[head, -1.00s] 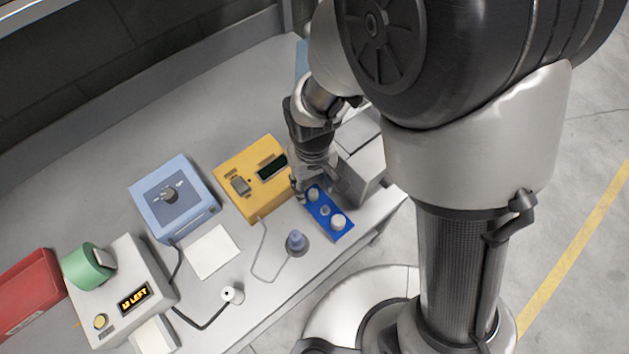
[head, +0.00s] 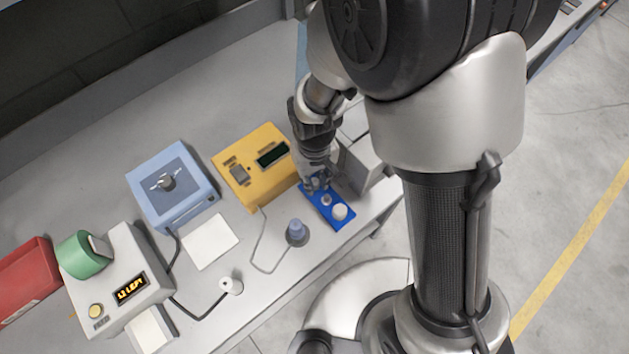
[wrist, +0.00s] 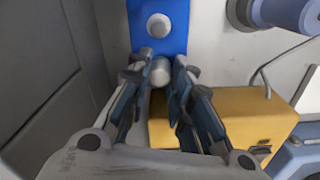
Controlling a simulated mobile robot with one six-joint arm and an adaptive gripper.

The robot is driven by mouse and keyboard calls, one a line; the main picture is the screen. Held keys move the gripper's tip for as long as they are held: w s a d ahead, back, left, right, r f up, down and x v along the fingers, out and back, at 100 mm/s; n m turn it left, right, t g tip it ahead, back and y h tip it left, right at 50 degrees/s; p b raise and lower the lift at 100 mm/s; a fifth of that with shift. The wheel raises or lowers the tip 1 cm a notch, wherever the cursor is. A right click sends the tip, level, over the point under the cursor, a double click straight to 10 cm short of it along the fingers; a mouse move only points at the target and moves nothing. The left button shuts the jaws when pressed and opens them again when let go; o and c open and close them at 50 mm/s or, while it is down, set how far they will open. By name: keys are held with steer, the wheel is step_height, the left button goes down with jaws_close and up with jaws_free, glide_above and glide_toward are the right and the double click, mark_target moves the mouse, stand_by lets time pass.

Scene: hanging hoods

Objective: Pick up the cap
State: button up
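A blue tray (head: 345,223) lies near the front edge of the bench. A large white cap (head: 340,211) stands at its near end and a smaller round piece (head: 327,200) in its middle. My gripper (head: 317,185) is down at the tray's far end, partly hiding what stands there. In the wrist view, my gripper (wrist: 161,68) has one finger on each side of a pale, round-topped cap (wrist: 160,72). The fingers look slightly apart from its sides. The round piece (wrist: 158,26) on the blue tray (wrist: 178,40) shows just beyond it.
A yellow meter box (head: 250,168) stands close left of the tray, and a grey box (head: 365,160) close right. A blue-grey knob (head: 296,232) on a round base and its cable stand in front. A blue box (head: 172,190) is farther left.

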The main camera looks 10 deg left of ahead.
mark_target(315, 181)
steer(key=shift+c, duration=0.8)
step_height(315, 181, up, 20)
steer(key=p, duration=0.6)
steer(key=shift+w+r+p, duration=0.1)
steer(key=shift+p, duration=0.2)
